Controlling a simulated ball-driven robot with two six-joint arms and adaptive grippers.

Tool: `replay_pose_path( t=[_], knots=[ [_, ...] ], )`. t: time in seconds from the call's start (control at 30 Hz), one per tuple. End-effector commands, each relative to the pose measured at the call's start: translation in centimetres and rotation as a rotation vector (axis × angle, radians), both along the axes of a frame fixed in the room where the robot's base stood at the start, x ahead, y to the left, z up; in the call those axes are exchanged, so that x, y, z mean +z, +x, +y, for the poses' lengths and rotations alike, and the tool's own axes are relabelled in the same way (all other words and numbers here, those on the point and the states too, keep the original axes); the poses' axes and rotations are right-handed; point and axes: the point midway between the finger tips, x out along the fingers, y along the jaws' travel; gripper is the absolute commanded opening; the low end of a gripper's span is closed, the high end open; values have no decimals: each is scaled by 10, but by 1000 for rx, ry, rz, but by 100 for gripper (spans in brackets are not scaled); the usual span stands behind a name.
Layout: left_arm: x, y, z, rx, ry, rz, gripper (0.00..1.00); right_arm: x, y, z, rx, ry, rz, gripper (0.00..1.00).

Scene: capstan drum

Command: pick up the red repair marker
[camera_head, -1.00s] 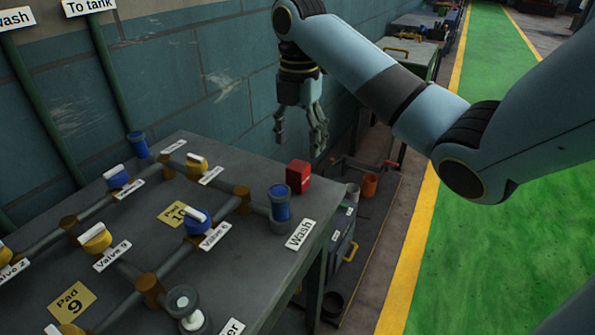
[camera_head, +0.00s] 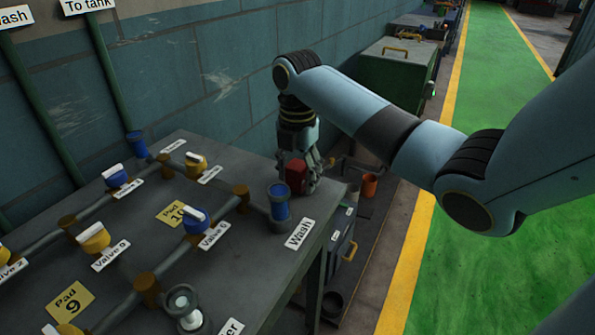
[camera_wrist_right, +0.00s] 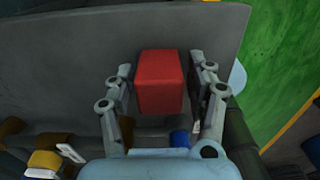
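The red repair marker (camera_head: 296,174) is a red block on the grey table near its far right corner, beside the blue-topped Wash fitting. My right gripper (camera_head: 298,180) has come down over it, with fingers around the block. In the right wrist view the red marker (camera_wrist_right: 160,82) sits between the two fingers of my right gripper (camera_wrist_right: 160,80). A gap shows on each side of the block, so the fingers are open and apart from it. My left gripper is in neither view.
The blue Wash fitting (camera_head: 279,203) stands close in front of the marker. Pipes with blue and yellow valves, such as the blue valve (camera_head: 196,221), cover the grey table (camera_head: 232,268). A teal wall (camera_head: 200,80) rises behind. A green walkway (camera_head: 480,270) lies to the right.

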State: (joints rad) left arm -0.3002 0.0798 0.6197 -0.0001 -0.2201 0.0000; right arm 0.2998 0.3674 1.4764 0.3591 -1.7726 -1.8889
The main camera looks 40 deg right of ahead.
Motion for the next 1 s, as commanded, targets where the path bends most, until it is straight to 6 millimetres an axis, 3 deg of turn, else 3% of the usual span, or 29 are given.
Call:
replay_pose_path(
  t=[0.03,0.37,0.73,0.97,1.0],
  knots=[
    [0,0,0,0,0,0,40,0,0,0,0,0,0,47],
    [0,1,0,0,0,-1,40,0,0,0,0,0,0,4],
    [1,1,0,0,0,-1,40,8,1,-1,-1,-1,-2,4],
    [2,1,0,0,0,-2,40,44,2,-1,0,-2,-7,4],
    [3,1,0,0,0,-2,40,48,-5,-11,-4,-8,-2,4]
  ],
)
